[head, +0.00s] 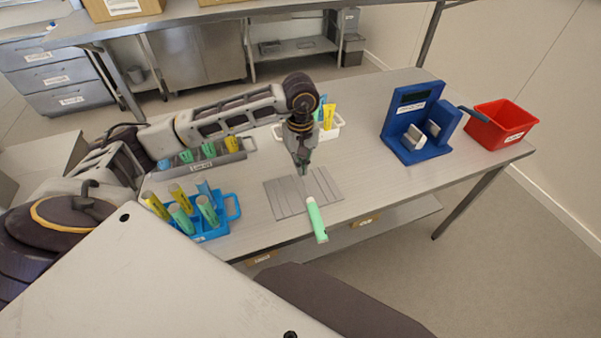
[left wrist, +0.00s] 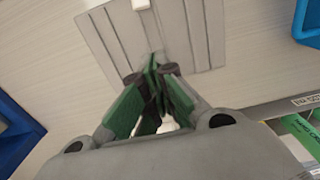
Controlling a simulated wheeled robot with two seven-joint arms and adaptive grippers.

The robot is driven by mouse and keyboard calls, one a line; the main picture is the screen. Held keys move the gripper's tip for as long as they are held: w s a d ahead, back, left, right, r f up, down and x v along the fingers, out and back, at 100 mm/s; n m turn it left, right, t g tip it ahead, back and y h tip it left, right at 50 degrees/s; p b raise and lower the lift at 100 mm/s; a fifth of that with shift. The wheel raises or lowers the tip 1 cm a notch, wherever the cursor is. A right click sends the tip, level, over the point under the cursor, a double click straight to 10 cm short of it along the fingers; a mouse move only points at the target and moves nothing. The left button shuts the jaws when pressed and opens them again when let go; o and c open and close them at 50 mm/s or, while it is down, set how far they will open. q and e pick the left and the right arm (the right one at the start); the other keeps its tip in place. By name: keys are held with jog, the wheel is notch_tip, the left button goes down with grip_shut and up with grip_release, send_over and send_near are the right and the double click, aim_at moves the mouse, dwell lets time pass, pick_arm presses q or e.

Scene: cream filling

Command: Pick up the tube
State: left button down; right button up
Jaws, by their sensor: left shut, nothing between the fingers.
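A green tube (head: 316,220) with a pale end shows near the table's front edge in the head view, its lower end over the edge line. I cannot tell whether it rests on the table or is clear of it. My left gripper (head: 302,170) points down over the grey ribbed mat (head: 280,198), just above and left of the tube's upper end. Its fingers are shut and empty; they show close together in the left wrist view (left wrist: 155,75). A small white thing shows behind the fingers there, unclear. My right gripper is not in view.
A blue rack (head: 230,212) with several tubes stands front left, a grey rack (head: 222,159) behind it. A white holder (head: 336,127) stands at the back. A blue device (head: 431,151) and red bin (head: 513,130) stand right. The table right of the mat is clear.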

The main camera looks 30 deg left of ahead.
pick_arm(q)
jog(key=shift+r, duration=1.6)
